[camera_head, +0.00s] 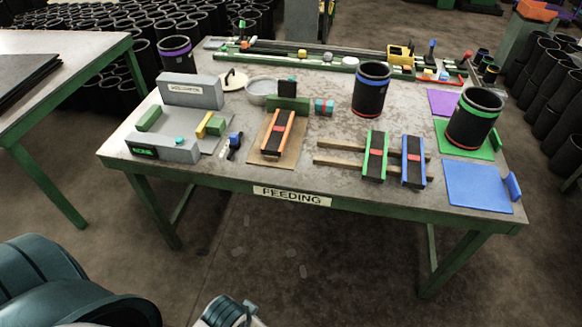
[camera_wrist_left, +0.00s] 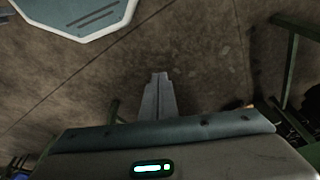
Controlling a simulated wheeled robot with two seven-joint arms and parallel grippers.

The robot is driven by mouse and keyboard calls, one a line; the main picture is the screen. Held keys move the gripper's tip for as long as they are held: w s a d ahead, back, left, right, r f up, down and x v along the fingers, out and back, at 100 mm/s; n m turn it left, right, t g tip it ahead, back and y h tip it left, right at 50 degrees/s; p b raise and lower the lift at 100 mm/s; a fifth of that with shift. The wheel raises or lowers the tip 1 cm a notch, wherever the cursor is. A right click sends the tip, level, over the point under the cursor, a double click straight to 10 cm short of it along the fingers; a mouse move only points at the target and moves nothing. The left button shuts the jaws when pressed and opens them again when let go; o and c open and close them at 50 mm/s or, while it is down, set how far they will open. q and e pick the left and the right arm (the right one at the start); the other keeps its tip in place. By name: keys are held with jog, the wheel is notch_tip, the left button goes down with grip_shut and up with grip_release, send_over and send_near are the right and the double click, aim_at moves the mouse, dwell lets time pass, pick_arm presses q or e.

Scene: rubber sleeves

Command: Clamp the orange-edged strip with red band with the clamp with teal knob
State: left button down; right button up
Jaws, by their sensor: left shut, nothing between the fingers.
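The orange-edged strip with red band (camera_head: 277,133) lies on a brown board near the table's middle front. At its far end stands a green block (camera_head: 288,104) with a dark box (camera_head: 287,88) on it; I cannot tell whether that is a clamp. A small teal knob (camera_head: 180,141) shows on the grey machine at the left, but I cannot make out a clamp there. My left gripper (camera_wrist_left: 160,77) is shut and empty above bare floor in the left wrist view, away from the strip. My right gripper is not in view.
The table (camera_head: 300,187) also holds green-edged (camera_head: 375,157) and blue-edged (camera_head: 413,162) strips on wooden bars. Black sleeves (camera_head: 371,90) stand at the right and back. A blue mat (camera_head: 478,188) lies front right. A rail (camera_head: 335,60) with tools runs along the back.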

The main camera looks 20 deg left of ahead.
pick_arm(q)
jog(key=s+f+g+b, duration=0.1)
jog(key=s+f, duration=0.2)
jog(key=f, duration=0.9)
jog(key=s+f, duration=0.3)
jog(key=f, duration=0.8)
jog(key=s+a+f, duration=0.1)
jog(key=s+f, duration=0.5)
jog(key=s, duration=0.1)
jog(key=s+a+f+g+b, duration=0.1)
jog(key=s+a+f, duration=0.1)
jog(key=s+f, duration=0.5)
jog(key=shift+s+a+f, duration=0.2)
jog(key=shift+s+a, duration=0.05)
jog(key=shift+s, duration=0.45)
jog(key=shift+w+m, duration=0.1)
jog(key=shift+m, duration=0.2)
